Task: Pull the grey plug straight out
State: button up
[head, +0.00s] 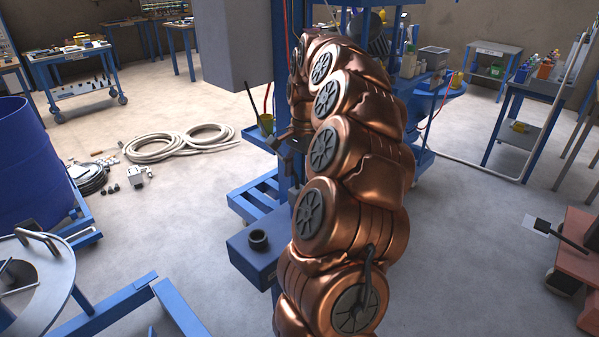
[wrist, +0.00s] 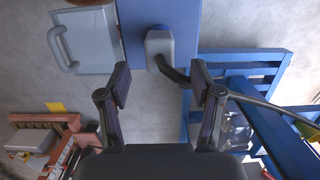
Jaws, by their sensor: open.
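The grey plug (wrist: 159,44) shows at the top middle of the wrist view, against a blue box (wrist: 133,28). A dark cable (wrist: 172,72) leaves its lower end and curves right toward the right finger. Whether the cable touches that finger I cannot tell. My gripper (wrist: 161,76) is open, its two fingers spread on either side of the line to the plug. The plug lies just beyond the fingertips, with nothing between them but part of the cable.
Blue frame bars (wrist: 262,75) stand right of the gripper in the wrist view. A grey panel with a handle (wrist: 88,45) is at upper left. In the head view, a blue box with a dark ring (head: 258,240) and a yellow cup (head: 267,124) are near the column.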

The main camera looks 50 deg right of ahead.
aim_at(298, 188)
jog(key=shift+a+f+p, duration=0.15)
jog(key=shift+f+p, duration=0.05)
jog(key=shift+f, duration=0.95)
jog(key=shift+a+f+p, duration=0.2)
jog(key=shift+f, duration=1)
jog(key=shift+a+f+p, duration=0.15)
jog(key=shift+f+p, duration=0.05)
jog(key=shift+f, duration=0.95)
grip_shut()
jog(key=c, duration=0.7)
grip_release()
grip_shut()
jog(key=shift+r, duration=0.15)
jog(key=shift+r+p, duration=0.45)
jog(key=shift+r, duration=2.45)
jog(key=shift+r, duration=2)
